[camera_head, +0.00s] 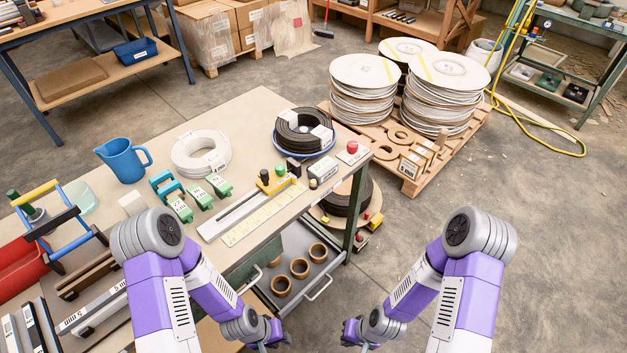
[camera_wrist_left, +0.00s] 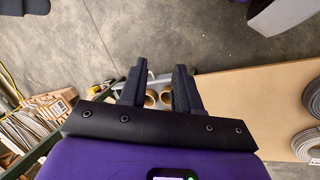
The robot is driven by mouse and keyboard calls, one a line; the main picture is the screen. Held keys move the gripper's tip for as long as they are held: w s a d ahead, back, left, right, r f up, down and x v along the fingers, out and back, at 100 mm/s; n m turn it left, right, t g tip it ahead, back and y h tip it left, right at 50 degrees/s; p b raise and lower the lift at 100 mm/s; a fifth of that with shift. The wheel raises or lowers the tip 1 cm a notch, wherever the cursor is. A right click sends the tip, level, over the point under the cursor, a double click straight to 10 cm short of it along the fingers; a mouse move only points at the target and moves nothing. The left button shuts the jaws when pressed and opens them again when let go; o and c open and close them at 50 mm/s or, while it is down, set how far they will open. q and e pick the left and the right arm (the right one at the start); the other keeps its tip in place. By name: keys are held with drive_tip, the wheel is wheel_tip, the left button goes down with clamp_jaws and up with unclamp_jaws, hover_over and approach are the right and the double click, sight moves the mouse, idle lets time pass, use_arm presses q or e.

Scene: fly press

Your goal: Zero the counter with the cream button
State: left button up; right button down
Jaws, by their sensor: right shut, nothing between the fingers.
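A small pale box (camera_head: 323,170) that looks like the counter stands near the right end of the bench, beside the ruler track. It is too small to make out its digits or a cream button. My left gripper (camera_head: 278,336) hangs low in front of the bench, well away from the box. In the left wrist view its two fingers (camera_wrist_left: 159,78) stand apart with nothing held between them. My right gripper (camera_head: 350,335) is low at the right, clear of the bench, shut and empty.
A red push button (camera_head: 352,148) sits at the bench corner behind the box. A yellow-and-black slide stop (camera_head: 275,181) and white cable coil (camera_head: 201,153) are on the bench (camera_head: 232,112). Below is a shelf with brown rings (camera_head: 300,267). Open floor (camera_head: 420,235) lies to the right.

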use_arm(q)
clamp_jaws()
idle(1.4)
